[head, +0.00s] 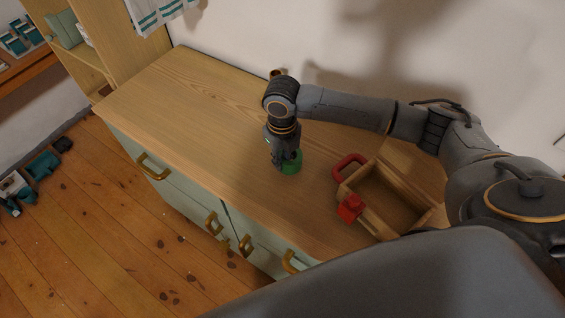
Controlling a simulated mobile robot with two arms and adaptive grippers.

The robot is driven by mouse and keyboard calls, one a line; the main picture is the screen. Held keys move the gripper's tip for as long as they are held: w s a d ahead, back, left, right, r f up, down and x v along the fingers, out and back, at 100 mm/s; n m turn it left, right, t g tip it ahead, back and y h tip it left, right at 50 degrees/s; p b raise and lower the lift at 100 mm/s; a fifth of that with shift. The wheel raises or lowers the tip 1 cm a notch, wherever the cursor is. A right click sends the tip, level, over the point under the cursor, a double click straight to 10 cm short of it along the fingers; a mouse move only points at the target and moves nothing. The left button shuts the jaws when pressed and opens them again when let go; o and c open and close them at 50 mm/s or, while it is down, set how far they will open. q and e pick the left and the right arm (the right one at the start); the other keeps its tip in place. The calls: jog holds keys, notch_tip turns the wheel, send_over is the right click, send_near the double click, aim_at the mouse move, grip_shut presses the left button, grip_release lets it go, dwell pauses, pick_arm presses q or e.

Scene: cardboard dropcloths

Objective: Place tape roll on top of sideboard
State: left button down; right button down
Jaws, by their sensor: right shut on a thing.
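The sideboard (170,95) has a wooden top and pale green fronts with brass handles. My right gripper (288,166) points down over the middle of its top. It is shut on a small green object (292,163), which looks like the tape roll. The fingers hide part of it. It is at or very near the wooden surface; I cannot tell whether it touches. My left gripper is not in view.
An open wooden box (385,200) stands on the sideboard to the right, with a red ring-like thing (349,167) and a red block (350,208) at its left side. A small brown object (276,73) is behind my wrist. The left part of the top is clear.

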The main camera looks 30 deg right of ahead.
notch_tip(320, 180, down, 2)
jog(key=shift+s+f+p, duration=0.1)
jog(key=shift+s+p, duration=0.05)
jog(key=shift+p, duration=0.2)
jog(key=shift+f, duration=0.15)
jog(key=shift+f, duration=0.1)
jog(key=c, duration=1.4)
grip_release()
jog(key=shift+o, duration=0.2)
notch_tip(320, 180, up, 12)
jog(key=shift+r+b, duration=0.1)
jog(key=shift+b, duration=1.15)
